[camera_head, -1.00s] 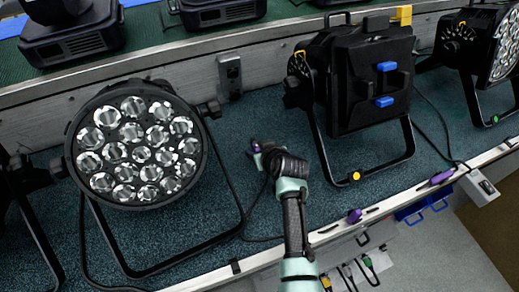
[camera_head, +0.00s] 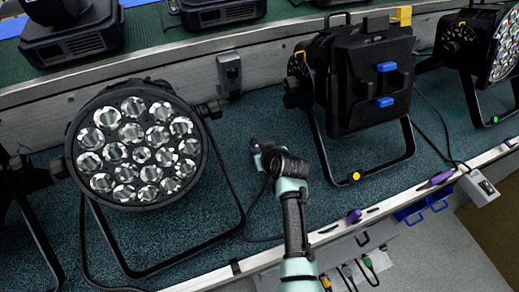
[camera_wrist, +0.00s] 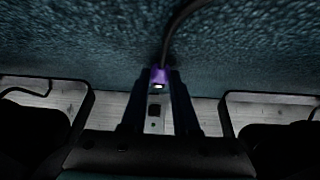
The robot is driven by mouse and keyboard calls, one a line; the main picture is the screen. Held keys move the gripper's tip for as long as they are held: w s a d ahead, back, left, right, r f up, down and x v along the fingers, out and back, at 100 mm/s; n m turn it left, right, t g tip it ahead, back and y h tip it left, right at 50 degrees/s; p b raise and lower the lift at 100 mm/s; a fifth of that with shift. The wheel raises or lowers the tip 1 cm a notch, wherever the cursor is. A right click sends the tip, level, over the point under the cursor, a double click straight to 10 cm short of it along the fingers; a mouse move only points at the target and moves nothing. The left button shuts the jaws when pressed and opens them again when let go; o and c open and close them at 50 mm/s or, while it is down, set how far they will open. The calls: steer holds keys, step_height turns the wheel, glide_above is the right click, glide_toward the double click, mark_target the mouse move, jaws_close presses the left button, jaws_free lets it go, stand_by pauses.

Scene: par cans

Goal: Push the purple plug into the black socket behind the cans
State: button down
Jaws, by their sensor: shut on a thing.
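My gripper (camera_head: 258,152) is between the two middle cans, low over the blue-green carpet. It is shut on the purple plug (camera_wrist: 159,76), which sits between the dark fingertips in the wrist view with a dark cable running up from it. In the head view only a bit of the plug's purple shows at the gripper's tip. The black socket (camera_head: 232,72) is in a grey box on the rear metal wall, apart from the plug.
A par can with many round lenses (camera_head: 140,145) stands left of my gripper. A black can (camera_head: 365,75) with blue connectors stands right; their frames reach down to the carpet. More purple plugs (camera_head: 354,215) lie along the front rail.

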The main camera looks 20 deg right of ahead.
steer(key=shift+r+p, duration=2)
steer(key=shift+r, duration=0.55)
steer(key=shift+w, duration=0.15)
steer(key=w+r+b, duration=0.3)
steer(key=w+b, duration=0.3)
steer(key=w, duration=0.1)
steer(key=w+r+b, duration=0.4)
steer(key=w+b, duration=0.3)
steer(key=shift+w+a+r+b, duration=0.25)
steer(key=shift+w+r+b, duration=0.05)
steer(key=shift+w, duration=0.1)
steer(key=shift+w+b, duration=0.7)
steer(key=shift+b, duration=0.65)
stand_by(2.2)
